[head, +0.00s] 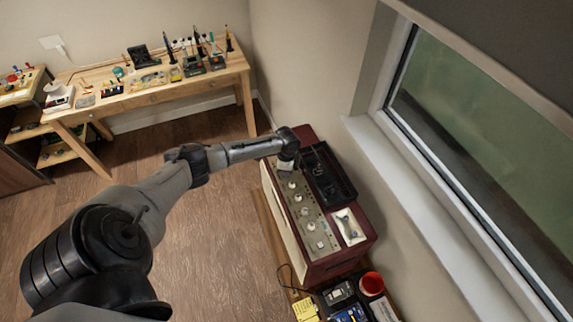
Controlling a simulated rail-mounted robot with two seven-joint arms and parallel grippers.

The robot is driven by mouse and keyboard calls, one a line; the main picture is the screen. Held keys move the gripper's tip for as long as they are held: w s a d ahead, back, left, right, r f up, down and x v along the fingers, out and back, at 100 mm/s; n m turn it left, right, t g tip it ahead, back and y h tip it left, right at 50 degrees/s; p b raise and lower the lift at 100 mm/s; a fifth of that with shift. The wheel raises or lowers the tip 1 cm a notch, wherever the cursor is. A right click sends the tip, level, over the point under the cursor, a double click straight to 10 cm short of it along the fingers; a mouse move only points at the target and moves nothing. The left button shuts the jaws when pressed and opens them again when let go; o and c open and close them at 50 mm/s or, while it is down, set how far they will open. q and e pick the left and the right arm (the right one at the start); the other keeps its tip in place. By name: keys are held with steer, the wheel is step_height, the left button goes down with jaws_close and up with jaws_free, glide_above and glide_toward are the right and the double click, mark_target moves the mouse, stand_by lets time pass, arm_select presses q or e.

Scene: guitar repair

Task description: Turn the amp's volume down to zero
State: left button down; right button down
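The amp (335,258) is a dark red box with a pale front, standing below the window. Its metal control panel (318,228) faces up and carries a row of several white knobs; one near knob (311,226) shows clearly. My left arm reaches in from the lower left. My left gripper (286,166) points down at the far end of the panel, at or just above the farthest knobs. Its fingers are small and partly hidden, so I cannot tell whether they touch a knob or are open. My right gripper is not in view.
A black tray (326,178) and a white item (349,227) lie on the amp's top. A red cup (371,284) and small boxes stand at its near end. The window sill (400,185) runs along the right. A workbench (150,98) with tools stands far back; the floor between is clear.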

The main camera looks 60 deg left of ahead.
arm_select(q)
steer(key=n+p, duration=0.1)
steer(key=n, duration=0.1)
steer(key=n+p, duration=0.2)
steer(key=shift+r+n, duration=0.2)
steer(key=shift+n, duration=0.1)
steer(key=shift+f+n+p, duration=0.1)
steer(key=shift+n+p, duration=1.15)
steer(key=shift+n, duration=0.75)
steer(key=c, duration=1)
jaws_free()
steer(key=shift+f, duration=0.1)
steer(key=shift+r, duration=0.6)
step_height(320, 180, up, 13)
steer(key=shift+f, duration=0.15)
